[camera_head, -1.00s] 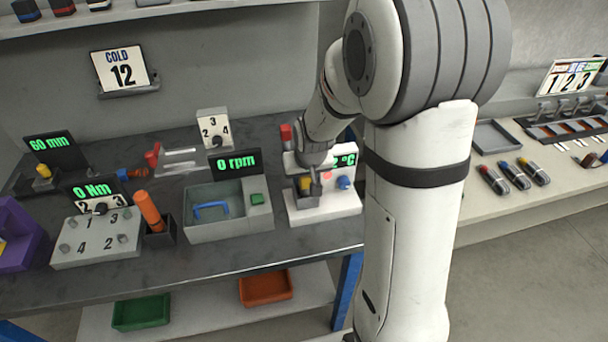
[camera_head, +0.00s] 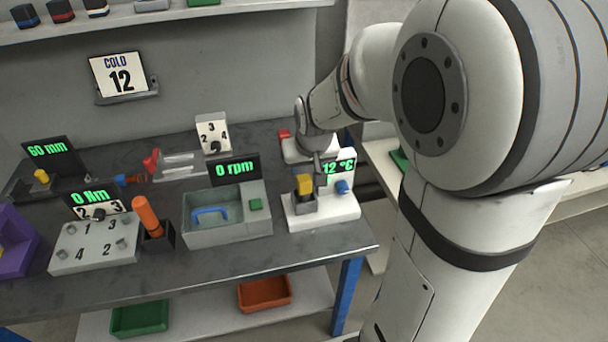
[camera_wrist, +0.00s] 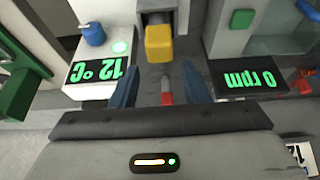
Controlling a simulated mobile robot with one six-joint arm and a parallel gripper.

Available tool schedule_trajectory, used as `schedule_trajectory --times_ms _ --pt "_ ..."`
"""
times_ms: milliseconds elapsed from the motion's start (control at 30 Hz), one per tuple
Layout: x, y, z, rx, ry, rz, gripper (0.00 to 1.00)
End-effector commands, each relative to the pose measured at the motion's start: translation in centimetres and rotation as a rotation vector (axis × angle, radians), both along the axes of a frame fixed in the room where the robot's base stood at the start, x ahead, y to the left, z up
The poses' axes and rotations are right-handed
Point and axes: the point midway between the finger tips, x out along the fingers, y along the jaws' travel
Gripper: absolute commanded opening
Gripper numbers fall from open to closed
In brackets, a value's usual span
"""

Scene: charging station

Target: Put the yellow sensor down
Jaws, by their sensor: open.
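The yellow sensor (camera_head: 304,183) sits upright in a small grey holder (camera_head: 303,203) on the white temperature station (camera_head: 335,210), whose display (camera_head: 340,167) reads 12 °C. In the wrist view the sensor (camera_wrist: 159,43) shows just beyond my fingertips, its grey holder (camera_wrist: 156,18) behind it. My gripper (camera_head: 318,170) is just above and behind the sensor. In the wrist view its two blue fingers (camera_wrist: 160,84) are spread apart with nothing held between them. They appear clear of the sensor.
A blue knob (camera_head: 342,187) is on the station's right side. The 0 rpm basin (camera_head: 226,222) stands close on the left. A red part (camera_head: 284,134) is behind the station. Bare bench top (camera_head: 300,248) lies in front.

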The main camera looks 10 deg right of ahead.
Motion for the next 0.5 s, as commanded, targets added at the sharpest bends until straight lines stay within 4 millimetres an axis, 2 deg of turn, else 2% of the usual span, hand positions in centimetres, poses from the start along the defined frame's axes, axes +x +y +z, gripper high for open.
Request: schedule_trajectory --times_ms 100,333,433,500 --pt "-0.7 0.0 2.0 0.000 -0.004 0.001 0.41" --pt "-2.1 0.1 3.7 0.001 0.004 0.001 0.41" --pt "-4.7 0.0 4.4 0.000 0.023 0.001 0.41" --pt "-7.5 -0.1 4.9 0.000 0.047 0.001 0.41"
